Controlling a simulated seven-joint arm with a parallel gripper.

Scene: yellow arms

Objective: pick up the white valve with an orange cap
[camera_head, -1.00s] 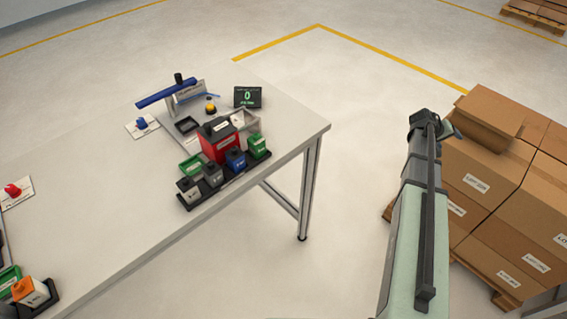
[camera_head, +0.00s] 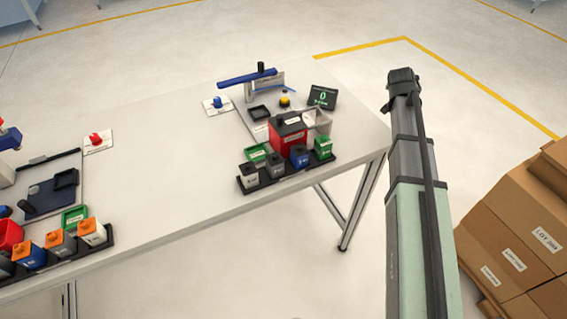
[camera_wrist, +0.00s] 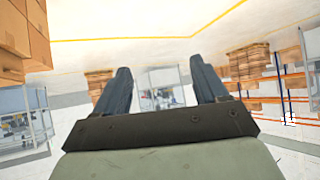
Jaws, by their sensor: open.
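The white valve with an orange cap (camera_head: 91,232) stands at the right end of a dark rack (camera_head: 107,239) at the lower left in the head view. A grey valve with an orange cap (camera_head: 61,243) and a blue one with an orange cap (camera_head: 31,257) stand to its left. My gripper (camera_wrist: 160,75) is open in the wrist view, with nothing between its fingers. It is well away from the valve, and its fingers are not clearly visible in the head view.
A second rack (camera_head: 290,178) holds several black-capped and green valves near the table's right end. A red box (camera_head: 287,133) and a lever press (camera_head: 265,83) stand behind it. The table's middle (camera_head: 165,180) is clear. Cardboard boxes (camera_head: 520,240) stand at right.

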